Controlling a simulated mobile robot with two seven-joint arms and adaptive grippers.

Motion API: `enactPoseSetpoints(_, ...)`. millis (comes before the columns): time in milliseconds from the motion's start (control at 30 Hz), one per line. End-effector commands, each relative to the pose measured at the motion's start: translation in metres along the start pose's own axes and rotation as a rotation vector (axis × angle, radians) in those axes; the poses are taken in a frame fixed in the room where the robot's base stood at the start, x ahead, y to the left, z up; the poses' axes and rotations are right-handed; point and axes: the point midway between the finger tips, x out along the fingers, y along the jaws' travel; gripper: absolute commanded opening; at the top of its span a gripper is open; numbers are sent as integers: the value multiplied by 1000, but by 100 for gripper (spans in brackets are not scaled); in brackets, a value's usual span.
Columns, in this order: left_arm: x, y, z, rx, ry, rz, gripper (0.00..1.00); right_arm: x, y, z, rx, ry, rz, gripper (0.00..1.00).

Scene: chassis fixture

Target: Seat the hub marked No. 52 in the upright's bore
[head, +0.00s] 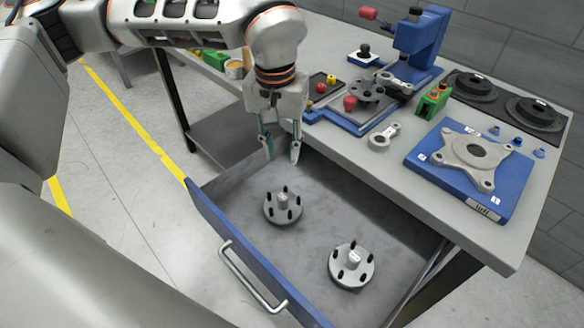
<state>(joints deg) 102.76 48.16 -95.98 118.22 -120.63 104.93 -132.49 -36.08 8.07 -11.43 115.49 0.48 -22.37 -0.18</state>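Two round grey hubs with black studs lie in the open drawer: one hub (270,211) nearer the drawer's left side and another hub (340,277) nearer the front right. Each has a small white tag on its centre; the numbers are too small to read. A grey upright (450,154) with a round central bore lies on a blue fixture plate (431,177) on the bench; its bore looks empty. My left gripper (281,157) points down over the drawer's back part, behind and above the left hub. Its fingers are apart with nothing between them. My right gripper is not in view.
The drawer (240,249) is pulled out from the bench (541,190). A blue press (421,42), two dark discs (532,112), a green block (433,103), a grey link (384,136) and a blue-edged tray (345,123) stand on the bench. The drawer floor around the hubs is clear.

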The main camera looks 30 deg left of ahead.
Motion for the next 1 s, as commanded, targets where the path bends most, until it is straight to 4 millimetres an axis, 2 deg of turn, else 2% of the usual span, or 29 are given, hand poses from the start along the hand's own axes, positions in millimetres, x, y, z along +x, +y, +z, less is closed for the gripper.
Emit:
enactPoseSetpoints(33, 28, 0, 2, 0, -26, -4, 28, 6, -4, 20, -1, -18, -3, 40)
enactPoseSetpoints(100, 46, 0, 4, 0, -45, -8, 28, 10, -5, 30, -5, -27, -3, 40)
enactPoseSetpoints(200, 62, -1, 6, 0, -62, -11, 28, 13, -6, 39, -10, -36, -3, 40)
enactPoseSetpoints(533, 74, -1, 6, 1, -66, -11, 28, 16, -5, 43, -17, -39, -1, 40)
enactPoseSetpoints(733, 98, -1, 8, 1, -72, -12, 28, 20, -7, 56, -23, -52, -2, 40)
enactPoseSetpoints(900, 122, -2, 10, 1, -76, -13, 28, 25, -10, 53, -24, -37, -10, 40)
enactPoseSetpoints(1000, 128, -1, 10, 1, -67, -12, 28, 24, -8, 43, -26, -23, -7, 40)
